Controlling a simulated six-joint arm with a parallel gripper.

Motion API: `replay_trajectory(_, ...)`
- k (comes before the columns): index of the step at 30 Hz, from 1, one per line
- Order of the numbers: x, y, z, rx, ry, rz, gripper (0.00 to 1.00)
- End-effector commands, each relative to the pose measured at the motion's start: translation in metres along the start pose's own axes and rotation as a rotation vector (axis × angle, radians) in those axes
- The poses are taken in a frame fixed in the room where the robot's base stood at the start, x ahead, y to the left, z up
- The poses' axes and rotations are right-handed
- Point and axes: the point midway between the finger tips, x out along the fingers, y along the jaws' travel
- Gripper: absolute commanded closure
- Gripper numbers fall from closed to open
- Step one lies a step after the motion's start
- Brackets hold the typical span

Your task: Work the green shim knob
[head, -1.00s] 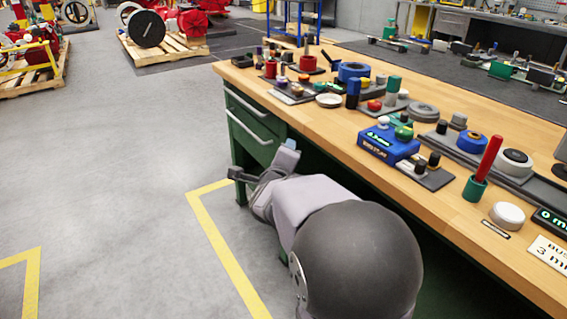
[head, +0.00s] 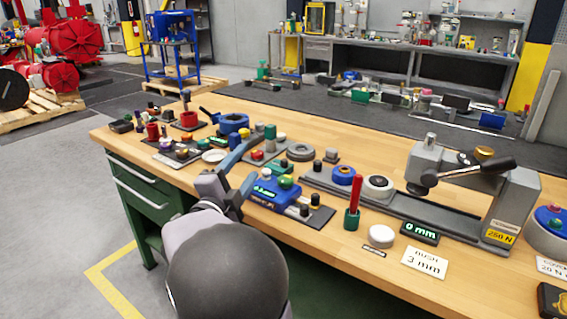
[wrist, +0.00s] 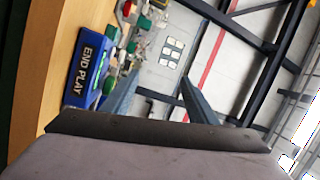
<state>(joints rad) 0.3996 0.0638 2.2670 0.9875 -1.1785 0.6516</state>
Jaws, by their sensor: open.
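The green knob (head: 285,182) sits on top of a blue box (head: 270,192) with a lit green display, near the front edge of the wooden bench. In the wrist view the blue box (wrist: 84,75) reads END PLAY, and a green round part (wrist: 109,85) shows beside its display. My gripper (head: 251,160) is open, its two blue-grey fingers apart, just left of the blue box in the head view. In the wrist view nothing shows between the fingers (wrist: 158,85). The gripper's height above the bench is hard to tell.
A green cup with a red rod (head: 353,205) stands to the right. A grey bench fixture (head: 440,165) with a lever is farther right. Several small parts crowd the left.

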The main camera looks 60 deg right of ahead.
Motion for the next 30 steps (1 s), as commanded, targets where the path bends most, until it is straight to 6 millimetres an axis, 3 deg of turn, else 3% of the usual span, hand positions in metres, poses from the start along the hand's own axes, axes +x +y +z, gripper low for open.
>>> replay_trajectory(1,0.005,-0.007,-0.018,-0.129,0.058,0.008,0.47)
replay_trajectory(3,0.008,0.002,-0.03,-0.319,0.105,0.033,0.47)
replay_trajectory(9,0.009,0.045,-0.035,-0.839,0.103,0.144,0.47)
replay_trajectory(15,0.007,0.074,-0.038,-1.173,0.064,0.215,0.47)
replay_trajectory(21,0.006,0.085,-0.039,-1.302,0.044,0.242,0.47)
replay_trajectory(30,0.014,0.087,-0.041,-1.313,0.044,0.245,0.47)
